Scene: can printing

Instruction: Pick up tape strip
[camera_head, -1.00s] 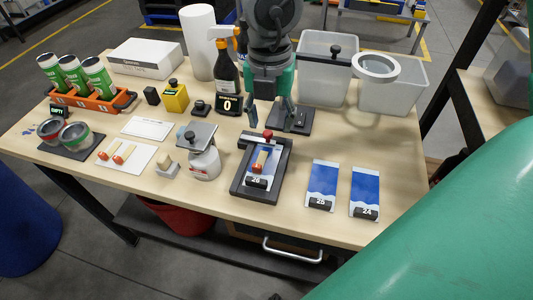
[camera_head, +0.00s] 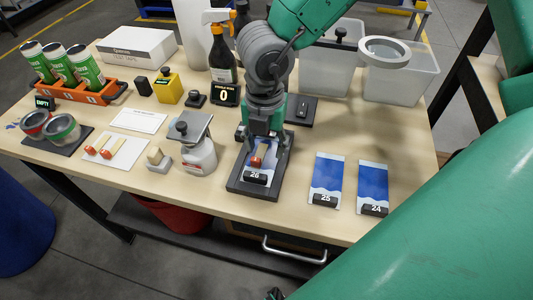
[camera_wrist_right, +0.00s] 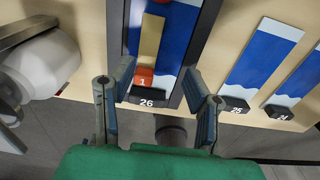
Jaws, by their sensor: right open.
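A tan tape strip with a red tab (camera_wrist_right: 145,75) lies on a blue and white card labelled 26 (camera_wrist_right: 174,55). The card sits in a dark tray (camera_head: 241,184) near the front of the table. The red tab shows in the head view (camera_head: 256,161), with the strip's far part hidden by my gripper. My right gripper (camera_head: 261,139) is above the tray. In the right wrist view its open fingers (camera_wrist_right: 158,78) stand on both sides of the tab end, with nothing between them gripped. My left gripper is out of view.
Cards 25 (camera_head: 327,175) and 24 (camera_head: 372,182) lie to the right. Clear bins (camera_head: 400,87) and a spray bottle (camera_head: 221,62) stand behind.

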